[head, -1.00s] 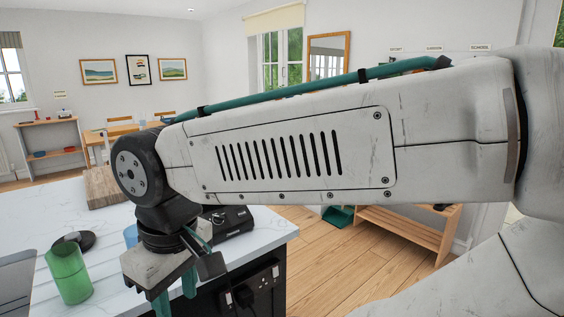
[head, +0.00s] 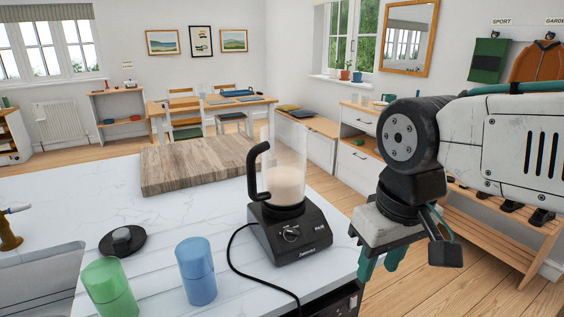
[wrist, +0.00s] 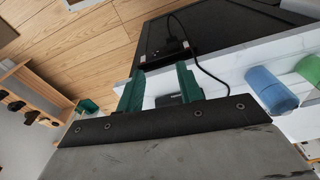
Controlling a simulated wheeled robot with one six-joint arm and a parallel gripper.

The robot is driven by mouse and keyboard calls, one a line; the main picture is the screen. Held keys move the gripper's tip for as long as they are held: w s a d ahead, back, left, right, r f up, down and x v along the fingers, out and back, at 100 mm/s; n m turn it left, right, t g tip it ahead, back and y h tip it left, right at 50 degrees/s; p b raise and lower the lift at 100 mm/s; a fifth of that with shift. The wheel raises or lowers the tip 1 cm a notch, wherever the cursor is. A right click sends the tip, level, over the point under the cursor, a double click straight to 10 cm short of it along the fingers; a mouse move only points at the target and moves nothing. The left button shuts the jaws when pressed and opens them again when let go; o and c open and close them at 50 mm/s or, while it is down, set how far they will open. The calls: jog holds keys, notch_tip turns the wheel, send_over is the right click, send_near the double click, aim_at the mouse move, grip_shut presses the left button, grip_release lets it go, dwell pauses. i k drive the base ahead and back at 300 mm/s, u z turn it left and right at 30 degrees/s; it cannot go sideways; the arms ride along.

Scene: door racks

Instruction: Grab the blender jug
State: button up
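The blender jug (head: 285,165) is clear, with a black handle on its left and a pale beige content at the bottom. It stands upright on its black blender base (head: 290,232) on the white counter, near the right edge. My gripper (head: 381,266) is to the right of the base, beyond the counter edge, pointing down. Its two green fingers are apart with nothing between them, which also shows in the wrist view (wrist: 158,90). The jug itself is not clearly visible in the wrist view.
On the white counter (head: 60,215) are a blue cup (head: 196,272), a green cup (head: 110,288), a black round lid (head: 122,241) and a wooden board (head: 190,165). A black cord runs from the base over the counter. A wooden rack (head: 495,235) stands behind my arm.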

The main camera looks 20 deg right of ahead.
aim_at(282, 148)
jog(key=i, duration=0.3)
jog(key=u, duration=0.05)
jog(key=k, duration=0.5)
jog(key=z, duration=2)
jog(key=k, duration=1.1)
jog(key=u, duration=1.6)
jog(key=i, duration=0.5)
jog(key=z, duration=0.05)
